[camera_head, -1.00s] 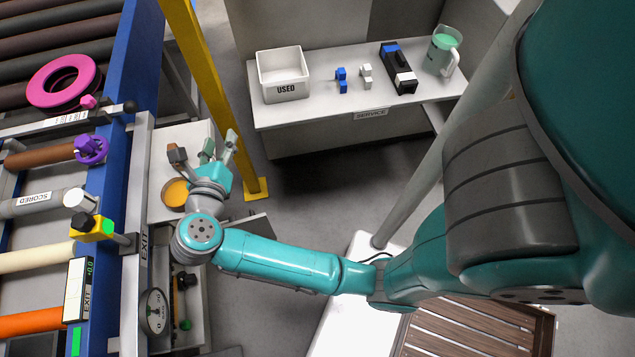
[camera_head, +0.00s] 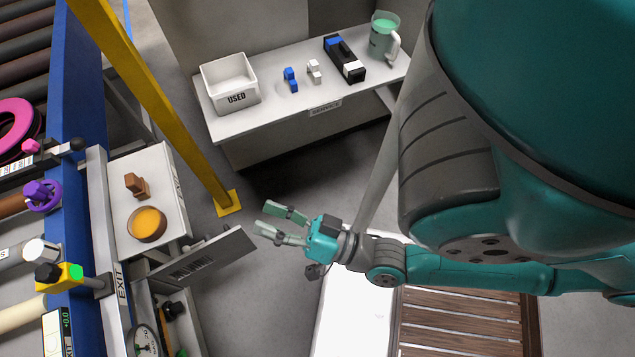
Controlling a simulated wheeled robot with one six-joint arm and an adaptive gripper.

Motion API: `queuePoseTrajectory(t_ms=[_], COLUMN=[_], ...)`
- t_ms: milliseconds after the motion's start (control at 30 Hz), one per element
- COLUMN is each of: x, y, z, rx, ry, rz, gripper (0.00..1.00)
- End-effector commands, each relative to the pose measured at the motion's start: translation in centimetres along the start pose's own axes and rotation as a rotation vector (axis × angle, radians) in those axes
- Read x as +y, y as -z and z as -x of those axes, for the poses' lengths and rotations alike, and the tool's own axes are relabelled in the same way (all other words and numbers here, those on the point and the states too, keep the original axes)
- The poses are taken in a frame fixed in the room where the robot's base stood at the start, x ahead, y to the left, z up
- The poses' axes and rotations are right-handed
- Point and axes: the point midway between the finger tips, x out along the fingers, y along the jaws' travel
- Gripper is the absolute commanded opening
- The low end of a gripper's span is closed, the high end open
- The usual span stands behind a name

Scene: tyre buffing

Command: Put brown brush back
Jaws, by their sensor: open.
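The brown brush (camera_head: 137,187) sits on the white stand (camera_head: 170,222) at the left, just behind a brown bowl (camera_head: 147,224) holding orange-yellow paste. It is apart from the bowl, with its upright brown part on top. My gripper (camera_head: 266,216) is open and empty, with its two fingers spread and pointing left. It is well to the right of the brush, over the grey floor near the white surface. Nothing hides the brush.
A yellow post (camera_head: 160,110) stands between the stand and the service bench (camera_head: 270,118). The bench holds a white USED bin (camera_head: 230,85), small blue and white pieces and a jug (camera_head: 384,36). A grey panel (camera_head: 205,258) sticks out beside the stand. An open drawer (camera_head: 185,315) lies below.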

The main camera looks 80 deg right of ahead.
Motion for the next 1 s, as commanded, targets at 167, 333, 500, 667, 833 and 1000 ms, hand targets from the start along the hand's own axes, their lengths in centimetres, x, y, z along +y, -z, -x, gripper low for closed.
queuePoseTrajectory(t_ms=[167,333,500,667,833,1000], x=[0.1,0.6,0.8,0.8,0.8,0.8], y=[-2.8,-4.0,-4.4,-4.4,-4.4,-4.4], z=[5.5,8.9,10.1,10.1,10.1,10.0], rx=[-0.279,-0.447,-0.502,-0.501,-0.500,-0.499], ry=[-0.012,-0.012,-0.010,-0.010,-0.010,-0.010], rz=[0.309,0.492,0.551,0.552,0.550,0.549], gripper=[0.49,0.49,0.49,0.49,0.49,0.49])
